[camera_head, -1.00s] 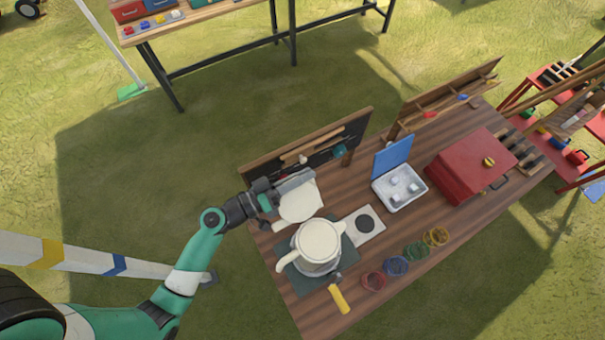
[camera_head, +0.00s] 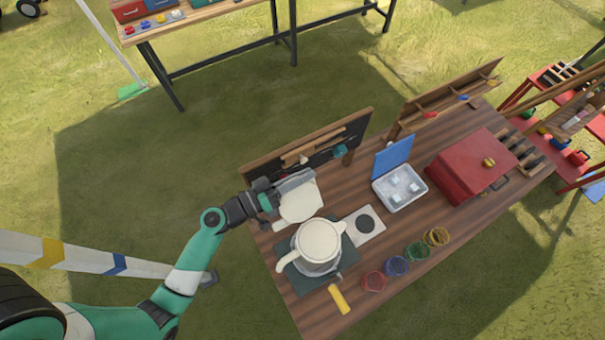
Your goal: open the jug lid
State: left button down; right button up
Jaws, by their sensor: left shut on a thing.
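The cream-white jug (camera_head: 318,249) stands on a dark mat near the left end of the wooden table, with a handle at its lower left. A flat, rounded white piece (camera_head: 300,208) is just behind the jug, at the jaws of my left gripper (camera_head: 298,182). It may be the lid held open, but I cannot tell whether it joins the jug. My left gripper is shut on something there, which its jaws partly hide. My right gripper is not in view.
A yellow-handled tool (camera_head: 339,299) lies in front of the jug. A white plate with a dark disc (camera_head: 365,224) is to its right. Several coloured rings line the front edge. A tool rack (camera_head: 308,145) stands behind, and a red box (camera_head: 468,166) sits farther right.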

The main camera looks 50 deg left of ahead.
aim_at(307, 190)
pick_arm(q)
jog(key=shift+f, duration=0.1)
jog(key=shift+s+d+r+m+b, duration=0.2)
jog(key=shift+d+r+m, duration=0.1)
jog(key=shift+d, duration=0.25)
jog(key=shift+s+d+r+m+b, duration=0.15)
jog(key=shift+d+r+m, duration=0.1)
jog(key=shift+d, duration=0.3)
jog(key=shift+d+r, duration=0.15)
jog(key=shift+r, duration=0.15)
jog(key=c, duration=1)
grip_release()
